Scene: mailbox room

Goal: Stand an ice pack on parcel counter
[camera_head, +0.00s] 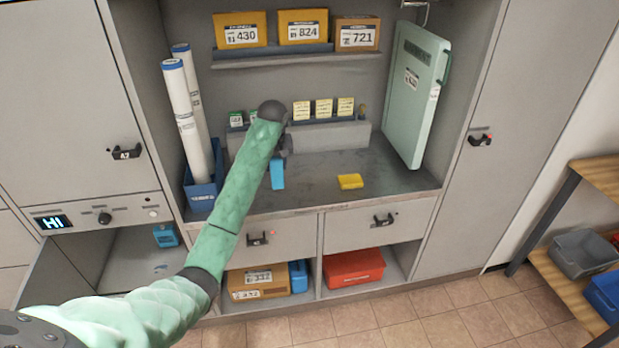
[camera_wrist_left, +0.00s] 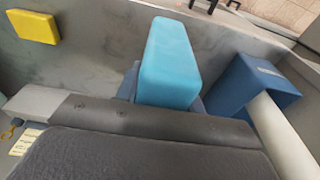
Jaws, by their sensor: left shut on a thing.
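A light blue ice pack (camera_head: 277,174) is upright at the parcel counter (camera_head: 313,182), left of the counter's middle. My left gripper (camera_head: 281,156) reaches over the counter from the front and is shut on the upper part of the pack. The left wrist view shows the ice pack (camera_wrist_left: 168,62) close up, with the grey counter (camera_wrist_left: 95,50) behind it. I cannot tell whether its lower end touches the counter. My left forearm hides part of the counter's left side. My right gripper is not in view.
A yellow block (camera_head: 350,181) lies on the counter to the right. A blue holder (camera_head: 203,190) with white rolls stands left. A green case (camera_head: 417,95) leans at the right wall. A blue object (camera_head: 165,235) sits in the open lower-left compartment. The right counter front is clear.

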